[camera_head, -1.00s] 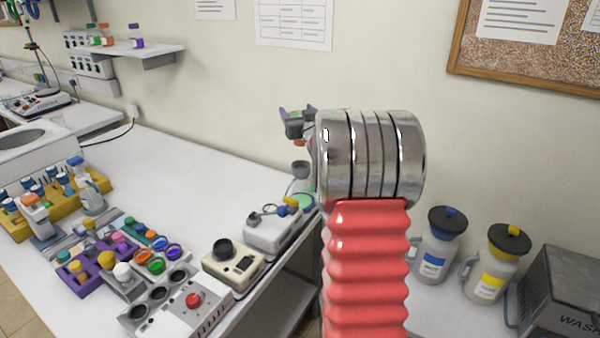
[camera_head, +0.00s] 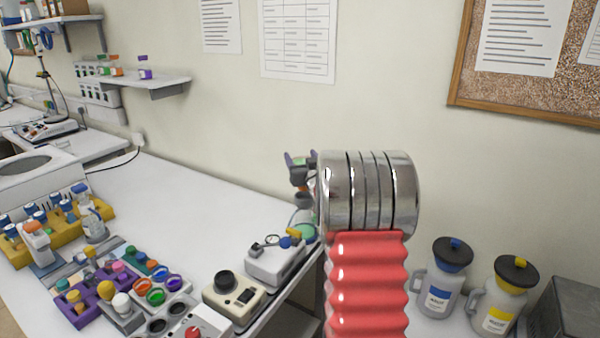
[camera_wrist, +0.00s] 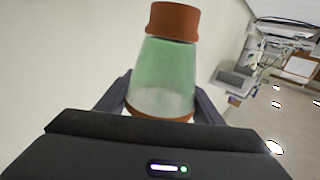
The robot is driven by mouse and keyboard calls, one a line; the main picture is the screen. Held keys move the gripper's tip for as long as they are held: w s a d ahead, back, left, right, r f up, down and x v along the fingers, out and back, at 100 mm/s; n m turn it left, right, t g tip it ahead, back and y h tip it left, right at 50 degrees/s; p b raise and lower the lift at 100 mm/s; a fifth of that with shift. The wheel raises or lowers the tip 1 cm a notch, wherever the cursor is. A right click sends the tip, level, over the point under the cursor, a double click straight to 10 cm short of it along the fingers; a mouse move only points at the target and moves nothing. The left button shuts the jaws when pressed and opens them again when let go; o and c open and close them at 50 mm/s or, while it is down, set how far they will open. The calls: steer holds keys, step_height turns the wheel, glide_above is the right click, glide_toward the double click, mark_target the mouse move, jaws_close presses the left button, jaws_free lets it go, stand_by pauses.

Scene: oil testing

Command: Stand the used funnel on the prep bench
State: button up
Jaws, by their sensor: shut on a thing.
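My gripper (camera_head: 299,166) is shut, with a tapered translucent green piece (camera_wrist: 165,75) between its fingers, which I take as the used funnel. It has a rust-brown collar at one end and a thin brown rim at the other. In the head view its small visible part sits beside my steel wrist rings, mostly hidden. The piece is held up in front of the wall, above the far right end of the white bench (camera_head: 190,205). I cannot tell which bench is the prep bench.
The bench holds a yellow rack (camera_head: 100,212), a purple rack (camera_head: 78,308), a beige device (camera_head: 233,297) and a white device (camera_head: 273,265). Its back middle is clear. Jugs with blue (camera_head: 440,283) and yellow (camera_head: 500,300) labels stand at right. A shelf (camera_head: 150,82) is on the wall.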

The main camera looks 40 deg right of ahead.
steer(key=shift+f, duration=2.25)
steer(key=o, duration=1.1)
steer(key=shift+o, duration=0.2)
steer(key=shift+f, duration=0.1)
steer(key=shift+f, duration=0.2)
steer(key=v, duration=1.3)
steer(key=shift+s+r, duration=0.2)
steer(key=shift+s, duration=0.25)
steer(key=shift+a, duration=0.1)
